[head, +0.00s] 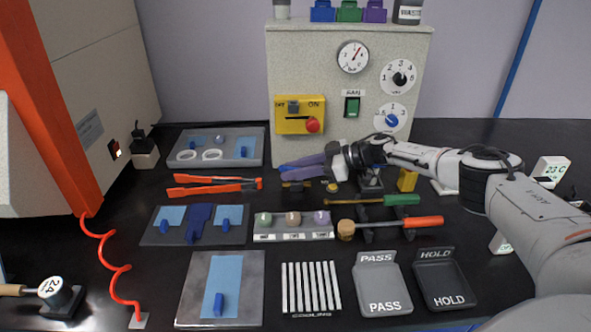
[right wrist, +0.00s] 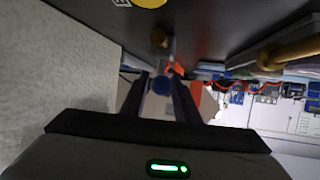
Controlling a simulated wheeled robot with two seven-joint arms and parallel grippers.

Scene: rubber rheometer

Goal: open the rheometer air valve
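The air valve is a yellow plate (head: 300,115) on the front of the grey cabinet, marked OFF at left and ON at right. Its dark lever runs sideways and ends in a red knob (head: 312,125) at the lower right, below the word ON. My right gripper (head: 284,166) is below the plate, in front of the cabinet, with its fingers pointing left and clear of the knob. In the right wrist view its two fingers (right wrist: 165,82) stand apart. A blue round thing shows between them; whether it lies beyond the tips is unclear. My left gripper is out of view.
The cabinet (head: 345,90) also carries a gauge (head: 353,57), a green switch (head: 352,107) and two dials. A grey tray (head: 262,150) stands left. Tools rest on a rack at the front right.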

